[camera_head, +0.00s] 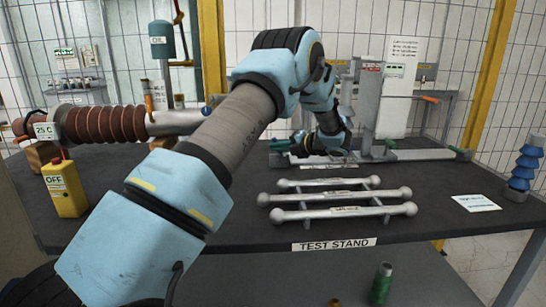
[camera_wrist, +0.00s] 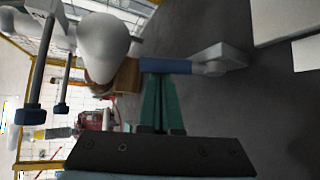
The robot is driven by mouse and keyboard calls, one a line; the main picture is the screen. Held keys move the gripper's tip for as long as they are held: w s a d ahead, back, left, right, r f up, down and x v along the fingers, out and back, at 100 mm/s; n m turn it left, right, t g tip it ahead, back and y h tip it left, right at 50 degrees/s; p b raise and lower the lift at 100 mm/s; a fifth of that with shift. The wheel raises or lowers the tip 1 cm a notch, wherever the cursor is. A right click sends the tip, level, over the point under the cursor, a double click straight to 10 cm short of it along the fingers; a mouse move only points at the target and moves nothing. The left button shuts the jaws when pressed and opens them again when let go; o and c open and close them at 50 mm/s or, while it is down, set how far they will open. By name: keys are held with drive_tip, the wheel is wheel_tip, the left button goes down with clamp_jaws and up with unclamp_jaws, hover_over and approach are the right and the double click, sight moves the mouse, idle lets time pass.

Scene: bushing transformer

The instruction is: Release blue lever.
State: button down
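The blue lever handle (camera_wrist: 165,66) lies across the upper middle of the wrist view, with a pale metal arm (camera_wrist: 220,60) at its right end. My gripper (camera_wrist: 160,76) has two green fingers close together. Their tips meet the underside of the blue handle in the picture. Whether they hold it or only rest against it is not clear. In the head view my arm reaches over the dark table to the apparatus (camera_head: 420,155) at the back. There my gripper (camera_head: 315,155) is partly hidden by my wrist, and I cannot make out the blue handle.
A rack of silver bars (camera_head: 340,196) stands on the dark table (camera_head: 240,225) in front of my wrist. A yellow OFF box (camera_head: 66,188) and a ribbed brown bushing (camera_head: 105,124) are at the left. A blue ribbed insulator (camera_head: 524,165) is at the right. An orange-tipped rod (camera_head: 428,99) projects at the back.

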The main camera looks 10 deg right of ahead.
drive_tip(key=d+m+t+y+b, duration=0.2)
drive_tip(key=b, duration=0.2)
drive_tip(key=shift+s+d, duration=0.1)
drive_tip(key=shift+s, duration=0.1)
drive_tip(key=shift+d+r+m+t+y+b, duration=0.15)
drive_tip(key=shift+r+m+t+y+b, duration=0.2)
drive_tip(key=shift+b, duration=0.2)
drive_tip(key=shift+s+d+f, duration=0.1)
